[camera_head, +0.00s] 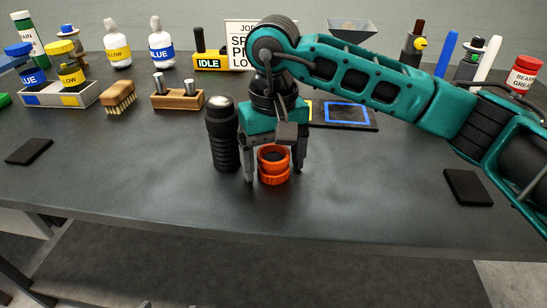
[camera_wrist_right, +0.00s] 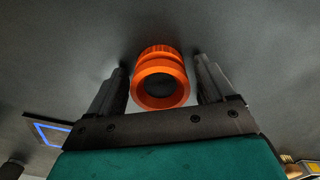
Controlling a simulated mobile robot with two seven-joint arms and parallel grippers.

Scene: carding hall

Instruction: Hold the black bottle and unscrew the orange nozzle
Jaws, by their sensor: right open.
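The black bottle (camera_head: 222,140), a dark ribbed cylinder with a greyish rounded top, stands upright on the dark table, just left of my right gripper. The orange nozzle (camera_head: 273,166), a ringed piece with a dark opening, is apart from the bottle, low at the table top. My right gripper (camera_head: 274,174) points down with its fingers open, one on each side of the nozzle. In the right wrist view the nozzle (camera_wrist_right: 160,78) lies between the two fingers with gaps on both sides. My left gripper is not in view.
Behind stand a wooden block with metal pins (camera_head: 178,98), a brush (camera_head: 118,97), a bottle tray (camera_head: 60,95) and a blue-framed dark panel (camera_head: 346,113). Dark flat pads lie at left (camera_head: 30,151) and right (camera_head: 468,187). The table front is clear.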

